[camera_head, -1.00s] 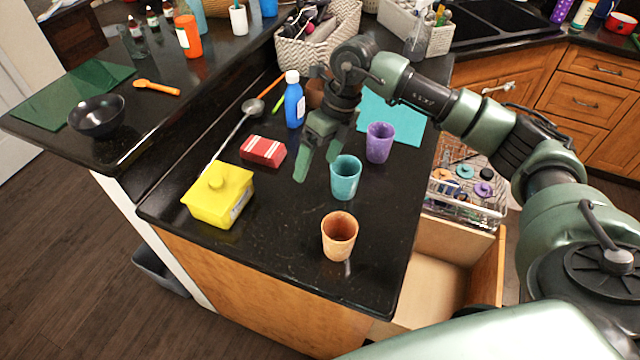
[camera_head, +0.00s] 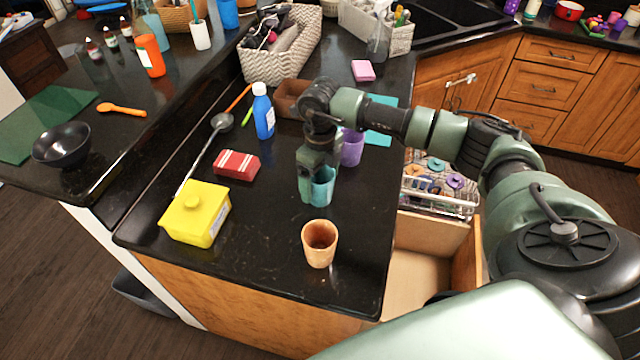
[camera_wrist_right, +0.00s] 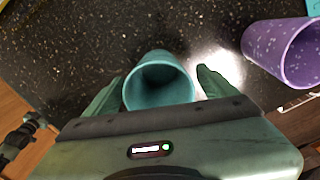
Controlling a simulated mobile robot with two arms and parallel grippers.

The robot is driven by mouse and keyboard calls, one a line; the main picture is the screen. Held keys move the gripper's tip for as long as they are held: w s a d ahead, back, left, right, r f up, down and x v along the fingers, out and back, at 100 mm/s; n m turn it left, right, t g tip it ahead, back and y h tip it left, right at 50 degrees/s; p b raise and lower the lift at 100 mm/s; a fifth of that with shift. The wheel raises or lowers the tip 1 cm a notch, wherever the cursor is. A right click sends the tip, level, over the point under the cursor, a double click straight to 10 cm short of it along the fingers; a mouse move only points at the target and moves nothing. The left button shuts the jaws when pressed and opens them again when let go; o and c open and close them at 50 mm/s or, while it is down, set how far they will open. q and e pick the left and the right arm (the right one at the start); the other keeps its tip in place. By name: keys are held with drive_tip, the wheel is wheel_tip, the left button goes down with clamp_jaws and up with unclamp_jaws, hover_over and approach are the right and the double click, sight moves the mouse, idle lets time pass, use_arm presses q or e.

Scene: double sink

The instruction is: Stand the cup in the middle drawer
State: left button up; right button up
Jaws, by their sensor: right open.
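A teal cup (camera_head: 322,186) stands upright on the dark counter; it also shows in the right wrist view (camera_wrist_right: 158,85). My right gripper (camera_head: 316,192) is lowered at the cup, with its open fingers on either side of it. The head view hides part of the cup behind the gripper. A purple cup (camera_head: 352,148) stands just behind to the right, and an orange cup (camera_head: 319,244) stands nearer the front. An open wooden drawer (camera_head: 418,284) lies below the counter's right edge; its interior shows bare wood, partly hidden by my body. My left gripper is not in view.
A yellow box (camera_head: 195,213), a red packet (camera_head: 236,165), a ladle (camera_head: 207,150) and a blue bottle (camera_head: 263,112) stand or lie left of the gripper. A wire rack (camera_head: 440,200) with several items is pulled out behind the drawer.

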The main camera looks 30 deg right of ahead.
drive_tip(key=c, duration=1.6)
drive_tip(key=shift+r, duration=0.1)
